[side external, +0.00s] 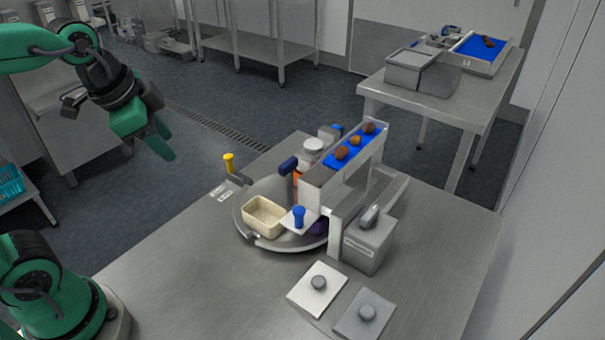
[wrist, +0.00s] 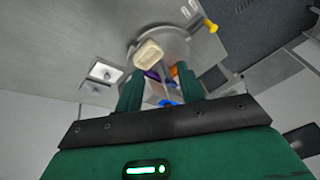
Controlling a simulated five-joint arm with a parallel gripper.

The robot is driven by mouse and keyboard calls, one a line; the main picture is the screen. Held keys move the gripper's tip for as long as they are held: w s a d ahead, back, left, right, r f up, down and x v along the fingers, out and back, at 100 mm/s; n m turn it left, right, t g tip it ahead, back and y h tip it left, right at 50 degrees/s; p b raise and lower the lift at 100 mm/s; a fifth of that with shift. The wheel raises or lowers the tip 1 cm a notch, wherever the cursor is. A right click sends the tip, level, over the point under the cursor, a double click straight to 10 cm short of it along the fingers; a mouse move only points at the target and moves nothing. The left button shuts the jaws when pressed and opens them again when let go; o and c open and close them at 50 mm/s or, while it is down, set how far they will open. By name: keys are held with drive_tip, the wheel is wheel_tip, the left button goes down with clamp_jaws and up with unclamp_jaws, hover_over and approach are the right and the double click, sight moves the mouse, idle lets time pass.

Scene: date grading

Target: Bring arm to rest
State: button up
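My gripper (side external: 160,143) is raised at the upper left in the side view, well apart from the table and everything on it. In the wrist view its two green fingers (wrist: 160,84) stand apart with nothing held between them, and the scene shows through the gap. The steel table (side external: 190,275) lies below and to the right. On it is a round steel dish (side external: 246,197) holding a cream tub (side external: 264,214), which also shows in the wrist view (wrist: 149,54).
A raised blue belt (side external: 349,163) carries several brown dates. A grey box (side external: 368,245) and two knobbed plates (side external: 302,293) (side external: 352,322) sit near the front. A yellow-topped lever (side external: 229,163) stands at the left edge. Space around my gripper is clear.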

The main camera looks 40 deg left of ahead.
drive_tip(key=shift+s+a+f+n+t, duration=0.15)
drive_tip(key=shift+s+f+n, duration=0.25)
drive_tip(key=shift+s+n, duration=0.5)
drive_tip(key=shift+s+a+f+n+t, duration=0.2)
drive_tip(key=shift+s+f+n, duration=0.25)
drive_tip(key=shift+n, duration=0.85)
drive_tip(key=shift+s+a+f+n+t, duration=0.15)
drive_tip(key=shift+s+f+n, duration=0.15)
drive_tip(key=shift+s+n, duration=0.65)
drive_tip(key=shift+w, duration=0.25)
